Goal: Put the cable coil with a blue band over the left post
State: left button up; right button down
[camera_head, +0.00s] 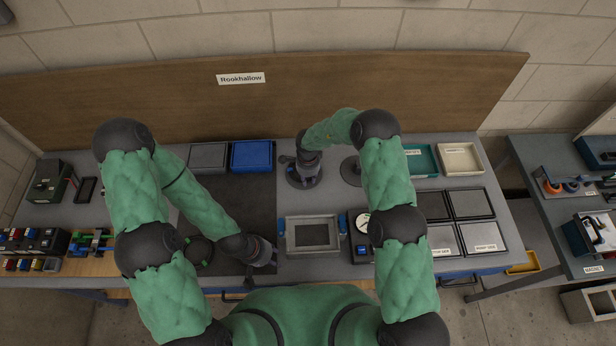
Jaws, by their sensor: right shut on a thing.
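My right gripper (302,172) points down at the back middle of the bench, above a dark round base that looks like the left post (305,184). It is shut on a dark thing, which looks like the cable coil; its band is not clear, and the gripper mostly hides it and the post. A second dark round base, the right post (350,172), stands beside it, partly behind my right arm. A dark coil (198,252) lies on the black mat, partly behind my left arm. My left gripper (270,256) is low over the mat's front right; its fingers are unclear.
A grey frame fixture (313,235) with blue ends stands at the front middle. A blue tray (252,156) and a grey tray (209,157) are at the back left. Teal and cream trays (460,158) are at the back right. The black mat (240,205) has free room.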

pick_arm(q)
jog(key=shift+f+b, duration=0.35)
jog(key=shift+f, duration=0.25)
pick_arm(e)
jog(key=shift+f, duration=0.65)
pick_arm(q)
jog(key=shift+r+p, duration=0.4)
jog(key=shift+f+b, duration=0.35)
pick_arm(e)
jog(key=shift+f, duration=0.5)
jog(key=c, duration=1.3)
grip_release()
jog(key=shift+r+p, duration=4.4)
jog(key=shift+r, duration=1.15)
pick_arm(q)
notch_tip(320, 180, up, 9)
jog(key=shift+f, duration=0.15)
